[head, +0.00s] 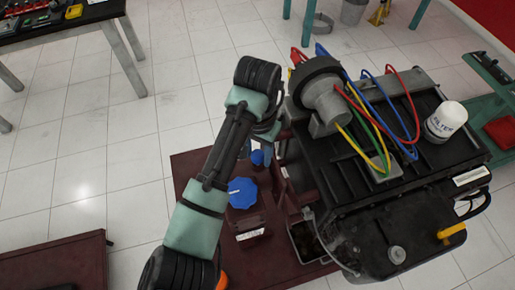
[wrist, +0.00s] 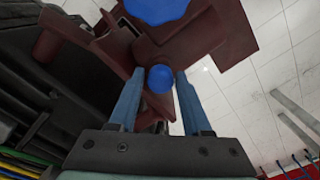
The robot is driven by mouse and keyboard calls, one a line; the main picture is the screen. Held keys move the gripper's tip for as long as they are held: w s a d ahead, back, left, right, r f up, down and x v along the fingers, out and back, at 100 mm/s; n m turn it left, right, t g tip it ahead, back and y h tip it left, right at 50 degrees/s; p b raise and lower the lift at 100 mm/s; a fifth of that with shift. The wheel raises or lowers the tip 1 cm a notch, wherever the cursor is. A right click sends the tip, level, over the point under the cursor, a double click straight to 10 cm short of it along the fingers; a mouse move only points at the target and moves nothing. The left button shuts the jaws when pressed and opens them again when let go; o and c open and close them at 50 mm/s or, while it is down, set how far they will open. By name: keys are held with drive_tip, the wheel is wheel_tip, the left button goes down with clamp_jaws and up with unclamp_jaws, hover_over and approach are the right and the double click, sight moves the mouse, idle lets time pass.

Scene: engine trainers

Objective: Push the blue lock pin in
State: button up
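The blue lock pin shows as a small round blue knob (wrist: 159,78) in the wrist view, on the dark red stand. It appears between my gripper's fingertips (wrist: 159,74), with a gap on each side; I cannot tell its depth relative to the tips. My gripper is open and empty. In the head view the small blue knob (head: 257,158) shows just below my wrist, left of the engine. My fingers are mostly hidden there behind my arm. A larger lobed blue knob (head: 242,193) sits nearby on the stand, and also shows at the top of the wrist view (wrist: 155,9).
The engine (head: 405,215) with coloured hoses and a white filter (head: 445,120) stands close right of my gripper. The dark red stand (head: 195,165) lies under my arm. A table (head: 60,30) is at upper left.

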drive_tip(key=shift+o, duration=1.2)
drive_tip(key=shift+w, duration=0.1)
drive_tip(key=shift+r, duration=0.1)
